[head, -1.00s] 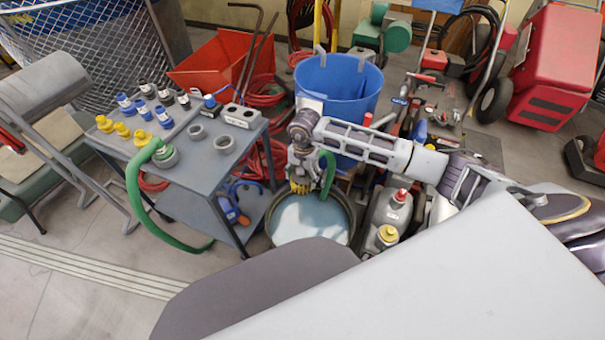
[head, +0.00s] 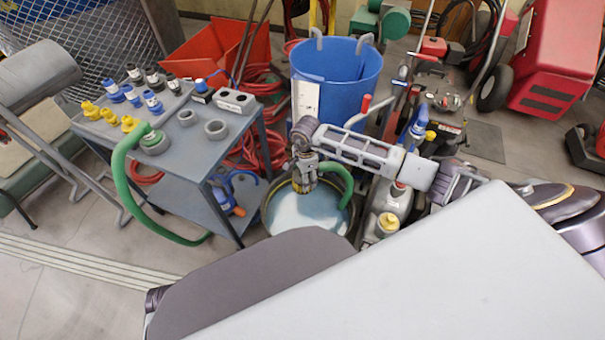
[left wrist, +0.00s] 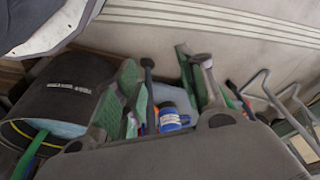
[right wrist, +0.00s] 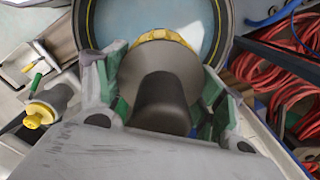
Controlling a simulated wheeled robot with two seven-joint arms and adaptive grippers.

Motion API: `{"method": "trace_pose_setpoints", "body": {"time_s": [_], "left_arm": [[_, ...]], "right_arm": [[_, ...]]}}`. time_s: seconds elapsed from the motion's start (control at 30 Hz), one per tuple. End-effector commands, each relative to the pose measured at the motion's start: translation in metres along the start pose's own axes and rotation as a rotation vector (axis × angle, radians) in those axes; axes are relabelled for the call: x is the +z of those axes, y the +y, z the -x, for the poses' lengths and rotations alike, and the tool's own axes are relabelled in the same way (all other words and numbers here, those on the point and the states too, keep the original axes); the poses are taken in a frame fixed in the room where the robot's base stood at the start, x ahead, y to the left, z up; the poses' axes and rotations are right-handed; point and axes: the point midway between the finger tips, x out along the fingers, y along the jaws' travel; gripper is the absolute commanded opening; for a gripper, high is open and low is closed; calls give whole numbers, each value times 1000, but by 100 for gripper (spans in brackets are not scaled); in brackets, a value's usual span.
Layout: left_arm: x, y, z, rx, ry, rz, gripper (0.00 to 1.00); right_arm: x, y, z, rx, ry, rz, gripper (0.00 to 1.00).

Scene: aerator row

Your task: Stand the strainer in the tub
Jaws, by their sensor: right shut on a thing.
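The strainer (right wrist: 165,100), a dark cylinder with a grey flared body and a yellow ring at its far end, is between the fingers of my right gripper (right wrist: 163,88), which is shut on it. In the head view my right gripper (head: 305,175) hangs over the back part of the round dark tub (head: 268,218), which holds pale blue water. The tub's rim also shows in the right wrist view (right wrist: 84,22). I cannot tell if the strainer touches the water. My left gripper (left wrist: 160,88) is open and empty in its wrist view; the head view does not show it.
A green hose (head: 343,180) hangs into the tub. A grey cart (head: 195,150) with fittings stands left of it. A blue barrel (head: 335,100) stands behind. A grey can with a yellow cap (head: 388,222) stands close on the right.

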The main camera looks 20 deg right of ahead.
Motion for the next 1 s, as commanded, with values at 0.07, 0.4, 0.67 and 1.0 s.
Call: {"method": "trace_pose_setpoints", "body": {"time_s": [0.07, 0.4, 0.67, 1.0], "left_arm": [[-3, 2, 8, 4, 4, 1, 40], [0, 16, 27, 31, -16, -1, 40], [24, 35, -3, 66, -66, -12, 40], [40, 46, -26, 85, -94, -19, 40]], "right_arm": [[-2, 1, -14, 3, 0, -69, 35], [-11, 5, -57, 9, 7, -352, 35], [-17, 8, -81, 11, 14, -513, 35], [-19, 10, -88, 12, 17, -574, 35]]}}
